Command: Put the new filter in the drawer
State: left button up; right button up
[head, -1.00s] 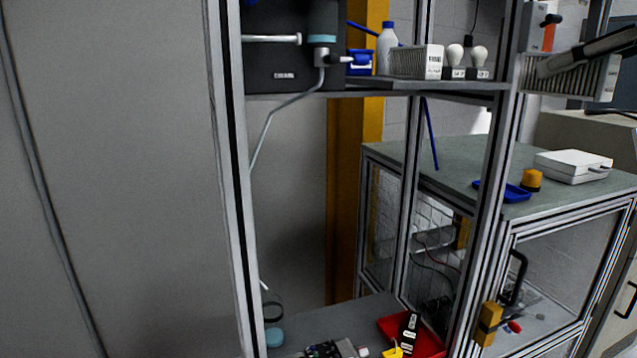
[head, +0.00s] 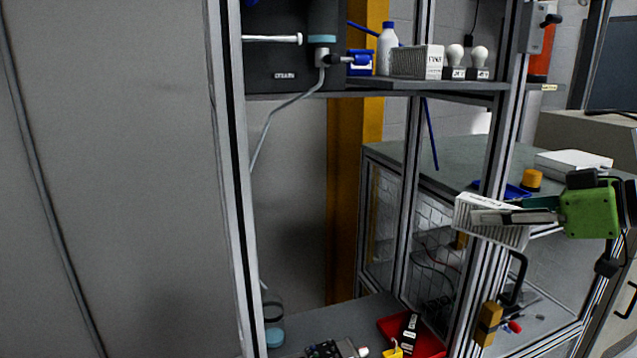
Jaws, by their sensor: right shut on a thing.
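I cannot tell from the labels which filter is new. My left gripper is not in view.
The upper shelf (head: 430,86) also holds a white bottle (head: 387,48) and two bulbs (head: 467,60). Below are a red tray (head: 431,344) and a circuit board (head: 333,349). A green-topped cabinet (head: 450,155) with a black handle (head: 517,279) stands behind at right.

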jog(key=s+f+n+g+y, duration=0.1)
jog(key=s+f+n+g, duration=0.1)
jog(key=s+f, duration=0.8)
jog(key=s+f+n+g+y, duration=0.1)
jog(key=s+f, duration=0.5)
jog(key=f, duration=0.8)
jog(key=s+a+f+t+b, duration=0.1)
jog(key=a+f, duration=0.1)
jog(key=a, duration=0.7)
jog(key=shift+a+m+h, duration=0.3)
jog(key=shift+a+m, duration=0.05)
jog(key=shift+m, duration=0.05)
